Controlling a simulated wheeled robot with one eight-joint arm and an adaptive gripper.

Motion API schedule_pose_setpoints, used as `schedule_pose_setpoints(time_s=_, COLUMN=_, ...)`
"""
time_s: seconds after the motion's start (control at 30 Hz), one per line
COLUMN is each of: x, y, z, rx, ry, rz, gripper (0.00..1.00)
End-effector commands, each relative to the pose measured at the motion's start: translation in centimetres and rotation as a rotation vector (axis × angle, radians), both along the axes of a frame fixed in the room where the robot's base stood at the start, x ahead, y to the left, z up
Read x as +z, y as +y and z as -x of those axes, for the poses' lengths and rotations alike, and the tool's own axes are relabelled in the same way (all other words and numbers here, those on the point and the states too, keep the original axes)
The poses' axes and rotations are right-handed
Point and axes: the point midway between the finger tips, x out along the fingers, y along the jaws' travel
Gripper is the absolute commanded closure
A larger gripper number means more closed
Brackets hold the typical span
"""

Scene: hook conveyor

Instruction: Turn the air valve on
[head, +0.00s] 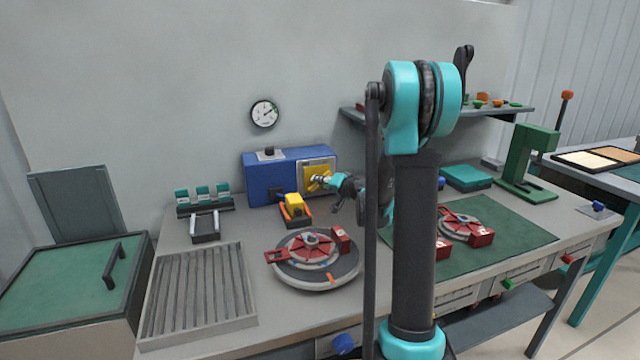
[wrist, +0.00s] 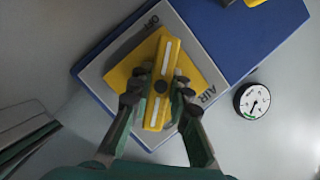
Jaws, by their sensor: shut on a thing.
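The air valve has a yellow bar handle (wrist: 162,58) with two white stripes, on a yellow square (wrist: 193,78) in a grey plate marked OFF and AIR. The plate is on the side of a blue box (head: 263,180). In the head view the yellow valve (head: 315,170) is partly hidden by my gripper (head: 326,181). In the wrist view my gripper (wrist: 161,86) is shut on the handle, one finger on each side. The handle lies at a slant to the plate's edges.
A round gauge (head: 264,113) hangs on the wall above the box; it also shows in the wrist view (wrist: 252,101). A yellow and orange part (head: 294,208) stands just in front of the box. A round turntable (head: 318,270) with red pieces is nearer on the bench.

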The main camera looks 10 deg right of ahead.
Motion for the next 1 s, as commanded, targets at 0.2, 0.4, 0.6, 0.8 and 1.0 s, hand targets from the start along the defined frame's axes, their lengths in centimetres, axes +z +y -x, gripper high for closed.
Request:
schedule_pose_setpoints(time_s=0.2, x=0.01, y=0.07, z=0.1, rx=0.0, ry=-0.04, rz=0.204, gripper=1.0)
schedule_pose_setpoints(time_s=0.4, x=0.01, y=0.06, z=0.09, rx=0.001, ry=-0.077, rz=0.39, gripper=1.0)
schedule_pose_setpoints(time_s=0.6, x=0.01, y=0.06, z=0.07, rx=0.001, ry=-0.113, rz=0.568, gripper=1.0)
schedule_pose_setpoints(time_s=0.8, x=0.0, y=0.05, z=0.07, rx=0.001, ry=-0.142, rz=0.715, gripper=1.0)
schedule_pose_setpoints(time_s=1.0, x=-0.02, y=0.05, z=0.07, rx=0.001, ry=-0.163, rz=0.819, gripper=1.0)
